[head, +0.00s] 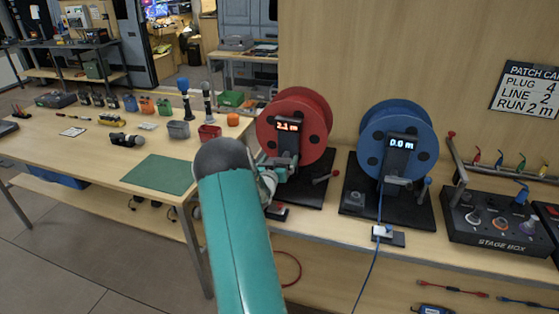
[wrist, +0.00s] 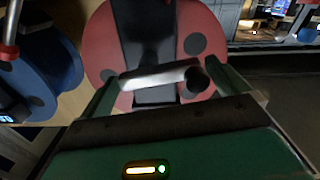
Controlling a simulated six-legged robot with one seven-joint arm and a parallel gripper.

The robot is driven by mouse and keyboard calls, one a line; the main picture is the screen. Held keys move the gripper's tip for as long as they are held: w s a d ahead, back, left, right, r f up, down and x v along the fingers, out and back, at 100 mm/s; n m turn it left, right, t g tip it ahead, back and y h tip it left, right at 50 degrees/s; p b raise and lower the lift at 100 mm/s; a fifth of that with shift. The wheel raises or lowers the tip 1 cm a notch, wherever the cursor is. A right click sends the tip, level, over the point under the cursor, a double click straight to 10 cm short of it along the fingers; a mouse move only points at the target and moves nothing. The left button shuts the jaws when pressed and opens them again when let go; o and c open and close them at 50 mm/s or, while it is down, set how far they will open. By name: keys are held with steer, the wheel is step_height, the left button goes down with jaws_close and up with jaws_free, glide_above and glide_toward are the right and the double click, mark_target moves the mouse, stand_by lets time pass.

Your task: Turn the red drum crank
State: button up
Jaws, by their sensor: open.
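The red drum (head: 311,105) stands on a dark base on the bench, with a lit display reading about 2.1 m. It fills the upper middle of the wrist view (wrist: 98,52). My gripper (head: 268,184) is low at the front of this drum, partly hidden by my teal arm. In the wrist view my gripper (wrist: 165,88) is open, its two fingers apart. A pale bar (wrist: 155,77) with a dark round end lies across the space between them. It looks like part of the crank; I cannot tell whether the fingers touch it.
A blue drum (head: 380,120) reading 0.0 m stands to the right, with a cable running down its front. A stage box (head: 500,222) is further right. The left table (head: 85,165) holds microphones and small containers.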

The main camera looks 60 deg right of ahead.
steer(key=shift+d, duration=0.55)
steer(key=shift+c, duration=0.4)
steer(key=c, duration=0.8)
steer(key=shift+o, duration=0.2)
steer(key=shift+r+m, duration=0.1)
steer(key=shift+m, duration=0.2)
